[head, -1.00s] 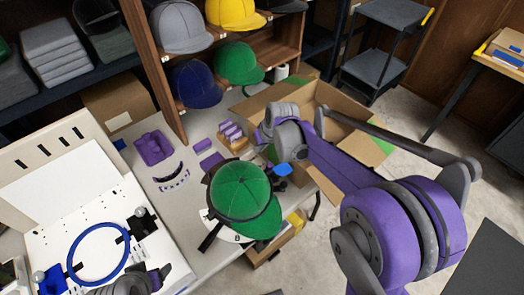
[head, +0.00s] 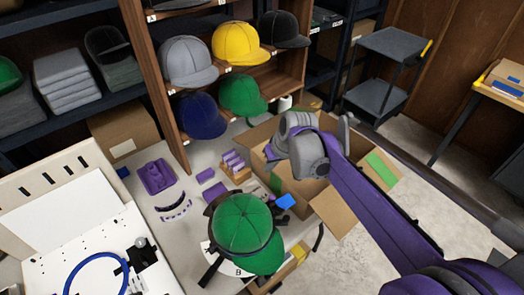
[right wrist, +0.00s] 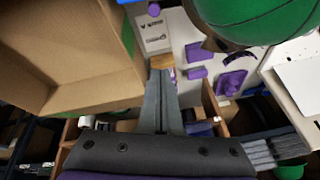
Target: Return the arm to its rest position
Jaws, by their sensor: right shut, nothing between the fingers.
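My right arm reaches in from the lower right of the head view, its wrist above the open cardboard box (head: 340,213). In the head view the wrist mostly hides the fingers. In the right wrist view my right gripper (right wrist: 160,75) has its two grey fingers together with nothing between them. A green cap (head: 243,222) sits on a dark holder at the table's front edge, apart from the wrist. It also shows in the right wrist view (right wrist: 245,18). My left gripper is not in view.
A wooden shelf (head: 160,80) with several caps stands behind the table. A blue hoop (head: 97,270) lies on a white board at left. A small wooden rack with purple pieces (head: 236,168) and a purple part (head: 156,176) lie on the table. A grey cart (head: 385,45) stands at back right.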

